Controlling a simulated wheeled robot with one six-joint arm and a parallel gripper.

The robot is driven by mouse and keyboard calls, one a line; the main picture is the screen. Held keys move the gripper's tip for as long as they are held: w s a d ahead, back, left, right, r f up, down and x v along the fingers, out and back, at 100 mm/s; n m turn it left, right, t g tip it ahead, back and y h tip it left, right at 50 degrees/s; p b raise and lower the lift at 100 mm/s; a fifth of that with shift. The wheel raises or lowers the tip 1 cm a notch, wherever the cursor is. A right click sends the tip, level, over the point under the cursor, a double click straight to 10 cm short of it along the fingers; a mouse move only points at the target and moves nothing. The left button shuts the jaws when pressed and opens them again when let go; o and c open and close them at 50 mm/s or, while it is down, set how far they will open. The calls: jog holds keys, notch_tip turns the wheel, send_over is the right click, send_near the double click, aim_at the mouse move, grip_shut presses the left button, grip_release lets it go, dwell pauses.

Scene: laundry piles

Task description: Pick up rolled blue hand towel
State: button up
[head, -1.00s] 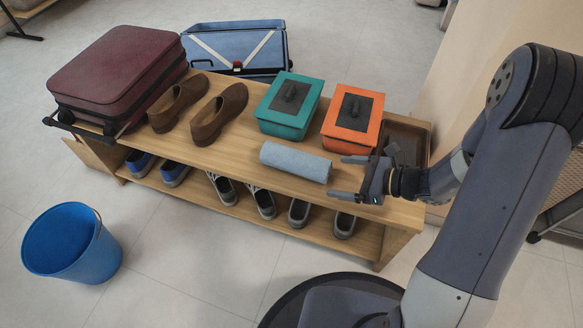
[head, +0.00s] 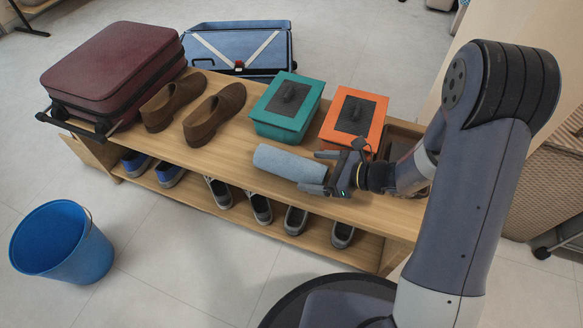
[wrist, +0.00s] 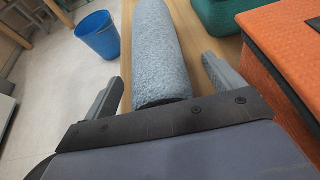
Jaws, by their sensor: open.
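The rolled blue hand towel (head: 289,163) lies on the wooden bench top, in front of the teal and orange boxes. In the wrist view the towel (wrist: 157,50) runs lengthwise away from me, its near end between my fingers. My gripper (head: 319,172) is open at the towel's right end, one finger on each side. In the wrist view the gripper (wrist: 160,90) shows a gap between each finger and the towel, wider on the right. The towel's lowest near edge is hidden by the gripper body.
The teal box (head: 287,107) and orange box (head: 353,118) stand close behind the towel. Brown shoes (head: 214,114) and a maroon suitcase (head: 112,70) are farther left on the bench (head: 230,155). Several shoes sit on the lower shelf. A blue bucket (head: 62,241) stands on the floor.

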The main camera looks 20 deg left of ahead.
jog(key=shift+b+x, duration=0.3)
jog(key=shift+x, duration=1.05)
jog(key=shift+c, duration=0.3)
jog(key=c, duration=1.1)
jog(key=shift+c, duration=0.2)
